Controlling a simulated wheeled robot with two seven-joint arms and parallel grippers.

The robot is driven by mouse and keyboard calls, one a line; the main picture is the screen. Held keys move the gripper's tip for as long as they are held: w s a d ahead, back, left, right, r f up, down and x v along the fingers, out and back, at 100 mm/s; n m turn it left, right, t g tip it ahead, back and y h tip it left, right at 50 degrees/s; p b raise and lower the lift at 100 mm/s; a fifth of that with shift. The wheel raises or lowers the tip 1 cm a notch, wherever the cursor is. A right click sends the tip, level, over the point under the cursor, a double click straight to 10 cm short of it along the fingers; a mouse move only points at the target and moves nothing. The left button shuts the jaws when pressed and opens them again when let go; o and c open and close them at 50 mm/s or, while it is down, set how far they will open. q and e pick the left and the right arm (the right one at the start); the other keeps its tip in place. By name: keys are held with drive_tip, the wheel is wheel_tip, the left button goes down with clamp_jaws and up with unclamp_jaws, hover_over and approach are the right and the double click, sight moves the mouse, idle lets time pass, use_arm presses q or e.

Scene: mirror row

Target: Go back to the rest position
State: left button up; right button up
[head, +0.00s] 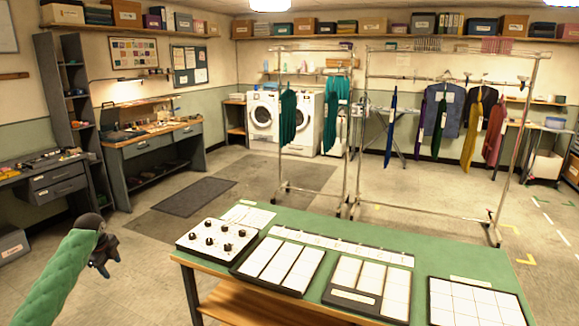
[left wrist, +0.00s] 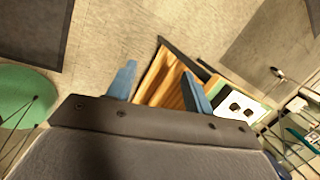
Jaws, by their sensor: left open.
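My left gripper (head: 104,264) is at the lower left in the head view, at the end of an arm with a green sleeve. It is in the air over the floor, left of the green-topped table (head: 455,258) and apart from it. In the left wrist view its two blue fingers (left wrist: 160,88) stand apart with nothing between them. The wooden side of the table shows beyond them. My right gripper is not in view.
On the table are a white board with black knobs (head: 217,238) and several white-panelled trays (head: 279,264). Two rolling metal racks (head: 350,150) with hanging garments stand behind it. A workbench (head: 155,145) stands at the left. The floor between is mostly clear, with a dark mat (head: 196,197).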

use_arm(q)
drive_tip(key=w+a+r+n+t+y, duration=0.3)
drive_tip(key=a+r+n+y, duration=0.15)
drive_tip(key=n, duration=0.45)
drive_tip(key=w+a+r+n+t+y, duration=0.25)
drive_tip(key=w+a+r+n, duration=0.2)
drive_tip(key=n, duration=0.45)
drive_tip(key=s+d+f+g+h, duration=0.1)
drive_tip(key=s+d+f, duration=0.3)
drive_tip(key=f, duration=0.5)
drive_tip(key=s+d+f+m+h, duration=0.1)
drive_tip(key=s+d+f, duration=0.1)
drive_tip(key=d+f, duration=0.5)
drive_tip(key=s+d+f+g+h, duration=0.1)
drive_tip(key=s+d+f, duration=0.3)
drive_tip(key=f, duration=0.6)
drive_tip(key=s+d+f+g+h, duration=0.1)
drive_tip(key=s+d+f+h, duration=0.1)
drive_tip(key=s+d+f, duration=1.25)
drive_tip(key=s+d+f+g+h, duration=0.1)
drive_tip(key=s+d+f, duration=0.5)
drive_tip(key=s+d, duration=0.3)
drive_tip(key=s+d+f+g+h, duration=0.1)
drive_tip(key=s+d+f, duration=0.5)
drive_tip(key=s, duration=1)
drive_tip(key=s+d+f+g+h, duration=0.1)
drive_tip(key=s+d+f, duration=0.5)
drive_tip(key=s+d, duration=0.7)
drive_tip(key=shift+g, duration=0.65)
drive_tip(key=shift+s+d, duration=0.1)
